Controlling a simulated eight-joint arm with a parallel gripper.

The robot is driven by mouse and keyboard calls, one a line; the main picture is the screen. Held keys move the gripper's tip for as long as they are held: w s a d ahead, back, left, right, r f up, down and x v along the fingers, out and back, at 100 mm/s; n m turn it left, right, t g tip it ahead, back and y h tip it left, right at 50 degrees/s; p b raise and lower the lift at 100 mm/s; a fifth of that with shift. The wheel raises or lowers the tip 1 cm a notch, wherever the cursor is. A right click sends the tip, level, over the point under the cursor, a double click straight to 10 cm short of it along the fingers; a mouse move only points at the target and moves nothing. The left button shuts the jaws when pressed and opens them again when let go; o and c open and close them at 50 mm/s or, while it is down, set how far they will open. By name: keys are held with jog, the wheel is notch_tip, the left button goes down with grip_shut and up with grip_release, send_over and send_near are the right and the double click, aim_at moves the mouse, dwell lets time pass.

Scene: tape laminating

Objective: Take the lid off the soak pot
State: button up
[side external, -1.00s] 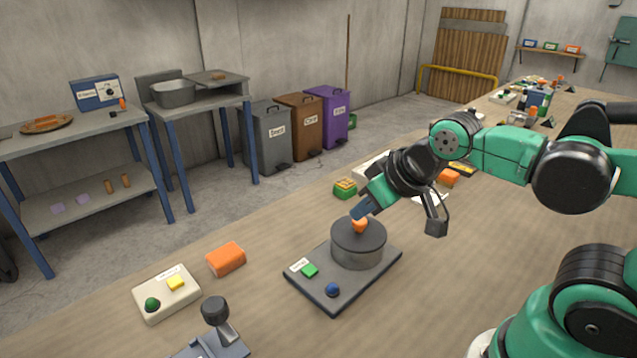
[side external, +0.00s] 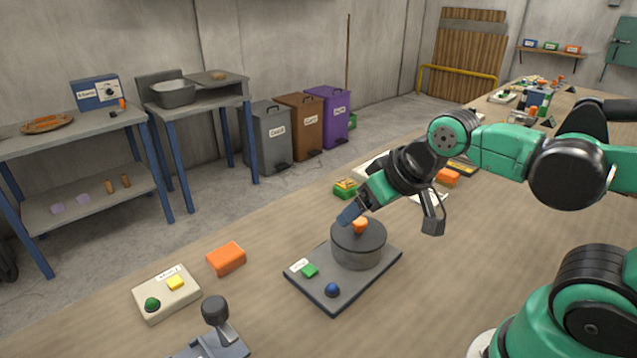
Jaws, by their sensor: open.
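The soak pot (side external: 358,253) is a dark grey round pot on a grey base plate (side external: 322,295). Its flat lid (side external: 372,233) sits on top and carries an orange knob (side external: 360,225). My gripper (side external: 350,214) is open, just above the lid. Its blue-grey finger reaches down to the left of the knob. The second finger cannot be made out, and whether anything touches the knob is unclear.
The base plate also has a green button (side external: 310,270) and a blue knob (side external: 332,290). An orange block (side external: 226,259) and a white button box (side external: 166,293) lie to the left. A green box (side external: 345,188) stands behind the pot.

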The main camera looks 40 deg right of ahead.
aim_at(360, 220)
jog(key=d+m, duration=0.1)
jog(key=m, duration=0.2)
jog(key=m+g, duration=0.1)
jog(key=m, duration=0.3)
jog(key=w+d+m+g, duration=0.1)
jog(key=m, duration=0.2)
jog(key=shift+d+f+m+y, duration=0.15)
jog(key=shift+d+m+y, duration=0.2)
jog(key=shift+m+y, duration=0.05)
jog(key=d+m, duration=0.1)
jog(key=m, duration=0.2)
jog(key=d+m+g+y, duration=0.1)
jog(key=m, duration=0.3)
jog(key=w+m, duration=0.1)
jog(key=m, duration=0.2)
jog(key=shift+d+f+m+g+y, duration=0.3)
jog(key=shift+d+f+m, duration=0.05)
jog(key=shift+d+m, duration=0.05)
jog(key=m, duration=0.2)
jog(key=d+m, duration=0.1)
jog(key=m, duration=0.1)
jog(key=shift+w+f+y, duration=0.2)
jog(key=shift+f+y, duration=0.05)
jog(key=shift+y, duration=0.15)
jog(key=shift+x, duration=2.75)
grip_shut()
